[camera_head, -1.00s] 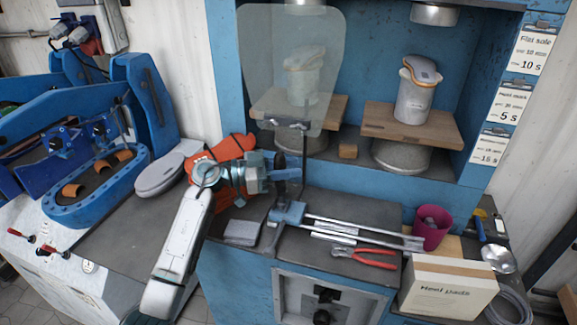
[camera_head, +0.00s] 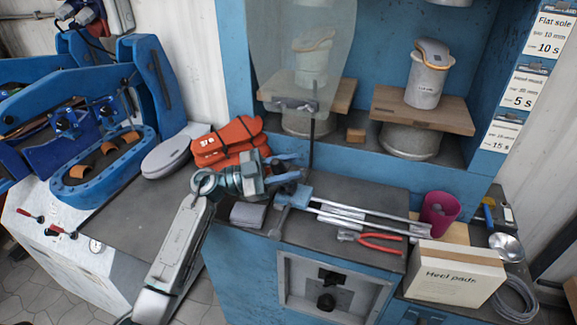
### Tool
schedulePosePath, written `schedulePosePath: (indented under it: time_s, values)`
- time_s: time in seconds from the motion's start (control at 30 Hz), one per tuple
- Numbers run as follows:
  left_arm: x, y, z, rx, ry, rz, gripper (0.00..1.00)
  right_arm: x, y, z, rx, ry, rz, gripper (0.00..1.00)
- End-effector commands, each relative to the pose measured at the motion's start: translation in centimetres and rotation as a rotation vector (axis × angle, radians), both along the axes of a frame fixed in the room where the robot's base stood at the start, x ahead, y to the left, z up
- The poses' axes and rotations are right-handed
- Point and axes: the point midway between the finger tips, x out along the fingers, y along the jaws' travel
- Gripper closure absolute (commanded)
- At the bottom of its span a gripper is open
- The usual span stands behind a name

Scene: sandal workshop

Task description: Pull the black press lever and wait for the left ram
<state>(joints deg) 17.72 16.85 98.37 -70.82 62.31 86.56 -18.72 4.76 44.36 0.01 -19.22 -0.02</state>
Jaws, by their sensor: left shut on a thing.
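My left gripper (camera_head: 294,168) is in front of the blue press, just above the front bench and left of the thin dark upright rod. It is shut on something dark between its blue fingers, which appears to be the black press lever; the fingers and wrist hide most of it. The left last (camera_head: 313,65) stands upright with a sole on top on a wooden board (camera_head: 340,95), seen through the clear guard (camera_head: 290,35). The left ram is out of view above. My right gripper is not in view.
A second last (camera_head: 425,85) stands on the right board (camera_head: 420,109). Orange gloves (camera_head: 228,138) lie behind my left wrist.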

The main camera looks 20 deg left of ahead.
Motion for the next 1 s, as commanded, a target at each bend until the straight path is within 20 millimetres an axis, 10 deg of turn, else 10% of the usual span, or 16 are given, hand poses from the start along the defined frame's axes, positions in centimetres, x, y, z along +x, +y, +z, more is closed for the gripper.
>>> schedulePosePath:
  time_s: [0.3,0.33,0.43,1.0]
  values:
    - [-0.1,0.0,-0.3,0.005,-0.002,-0.002,1.0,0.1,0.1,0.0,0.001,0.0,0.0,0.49]
    - [-0.1,0.0,-0.3,0.005,-0.002,-0.003,0.68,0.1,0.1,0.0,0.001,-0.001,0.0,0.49]
    - [-0.1,0.0,-0.3,0.005,-0.002,-0.002,0.49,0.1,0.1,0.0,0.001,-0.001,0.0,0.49]
    - [-1.2,2.9,-1.2,0.009,0.0,0.0,0.49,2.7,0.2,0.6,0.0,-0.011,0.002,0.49]
